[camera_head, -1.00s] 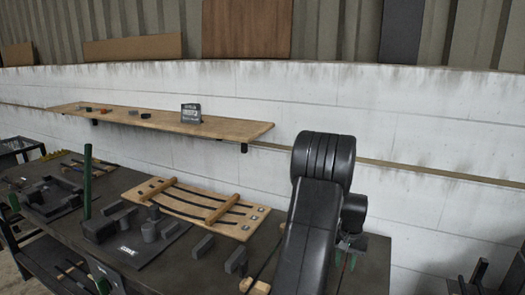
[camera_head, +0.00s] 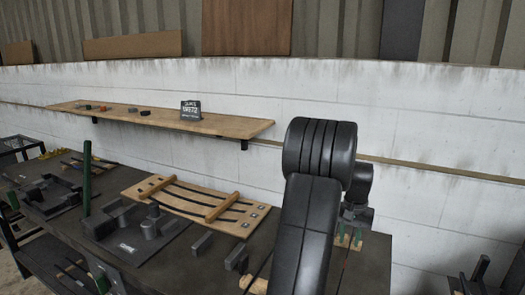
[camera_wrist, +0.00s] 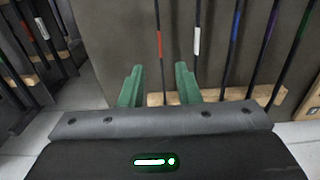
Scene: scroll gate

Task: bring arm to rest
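My gripper (camera_wrist: 159,85) shows in the wrist view with its two green fingers well apart and nothing held between them. Thin dark rods, one with a red band (camera_wrist: 159,43) and one with a white band (camera_wrist: 197,40), stand beyond the fingertips, apart from them as far as I can tell. In the head view my gripper (camera_head: 349,241) shows small and partly hidden behind my black arm, over the right part of the dark bench (camera_head: 373,262).
A wooden board with dark curved strips (camera_head: 196,202) and grey block fixtures (camera_head: 150,228) lie on the bench left of my arm. A green post (camera_head: 87,178) stands farther left. A wooden shelf (camera_head: 225,127) with a small sign (camera_head: 190,110) runs along the white wall.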

